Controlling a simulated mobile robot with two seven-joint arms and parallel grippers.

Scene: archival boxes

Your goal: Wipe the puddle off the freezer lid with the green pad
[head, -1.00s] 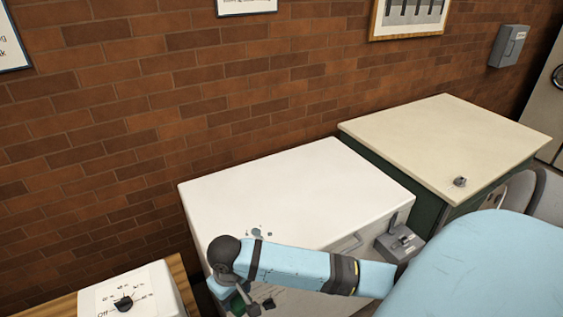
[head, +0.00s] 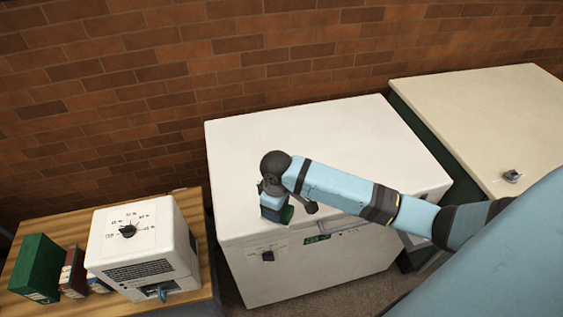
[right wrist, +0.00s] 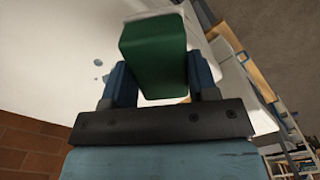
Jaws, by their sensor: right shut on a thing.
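The white freezer lid (head: 300,130) fills the middle of the head view. My right gripper (head: 274,200) is over the lid's front-left part, pointing down. It is shut on the green pad (head: 285,215), whose dark green edge shows beneath it. In the right wrist view, the pad (right wrist: 153,55) sits between both blue fingers. I cannot tell whether the pad touches the lid. Small bluish-grey spots of the puddle (right wrist: 97,62) show on the white surface beside the pad in the wrist view. In the head view, my gripper and arm hide that area. My left gripper is not in view.
A white box with a dial (head: 130,228) stands on a wooden table (head: 195,215) left of the freezer, with green and red binders (head: 38,265) beside it. A cream-topped cabinet (head: 480,115) stands at right. A brick wall is behind. The back of the lid is clear.

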